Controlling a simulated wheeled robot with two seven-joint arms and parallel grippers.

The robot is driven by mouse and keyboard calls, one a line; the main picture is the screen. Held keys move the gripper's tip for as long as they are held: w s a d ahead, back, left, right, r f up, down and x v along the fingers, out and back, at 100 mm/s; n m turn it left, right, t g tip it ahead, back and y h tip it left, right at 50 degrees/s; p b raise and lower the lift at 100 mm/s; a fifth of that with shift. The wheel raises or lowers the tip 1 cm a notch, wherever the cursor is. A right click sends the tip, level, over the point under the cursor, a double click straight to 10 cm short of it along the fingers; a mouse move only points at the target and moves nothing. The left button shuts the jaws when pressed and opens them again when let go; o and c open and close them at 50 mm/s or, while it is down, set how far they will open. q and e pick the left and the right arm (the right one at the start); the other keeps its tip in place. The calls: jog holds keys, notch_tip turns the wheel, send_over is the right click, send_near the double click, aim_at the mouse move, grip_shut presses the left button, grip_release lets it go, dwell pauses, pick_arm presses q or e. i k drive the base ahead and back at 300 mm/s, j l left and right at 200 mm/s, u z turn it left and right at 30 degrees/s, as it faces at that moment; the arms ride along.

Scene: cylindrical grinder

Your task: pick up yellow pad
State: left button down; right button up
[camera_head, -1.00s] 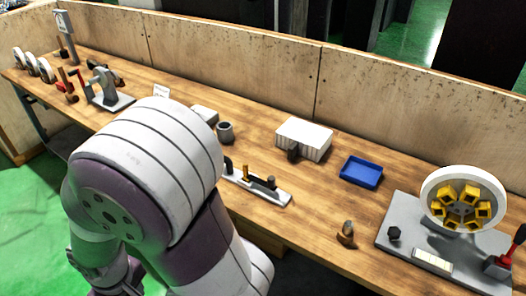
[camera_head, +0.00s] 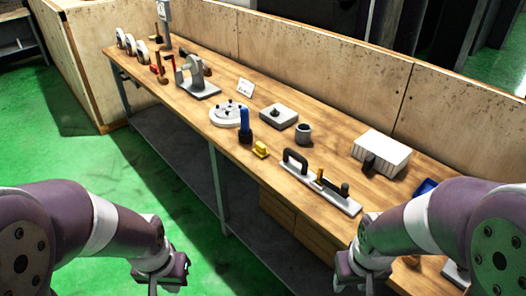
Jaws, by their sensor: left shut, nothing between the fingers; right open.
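A small yellow pad (camera_head: 261,149) lies on the wooden workbench (camera_head: 228,83) near its front edge, just right of an upright blue-handled tool (camera_head: 245,124). My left gripper (camera_head: 158,284) is low at the bottom left, in front of the bench and over the green floor. It is shut and empty, well away from the yellow pad. My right gripper (camera_head: 345,276) is at the bottom right, in front of the bench edge, open and away from the pad. Its fingers are partly cut off by the picture's lower edge.
A round white fixture (camera_head: 229,115) stands left of the blue tool. A grey block (camera_head: 278,116) and a grey cup (camera_head: 303,133) stand behind the pad. A long plate with a black handle (camera_head: 320,187) lies to its right. A wooden wall (camera_head: 330,75) closes the bench's back.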

aim_at(261, 150)
jog(key=u, duration=4.9)
jog(key=z, duration=4.75)
jog(key=i+j+z, duration=0.1)
jog(key=i+z, duration=0.3)
jog(key=i+j+z, duration=0.25)
jog(key=i+z, duration=0.15)
jog(key=i+j+z, duration=0.35)
jog(key=i+z, duration=0.2)
jog(key=z, duration=0.25)
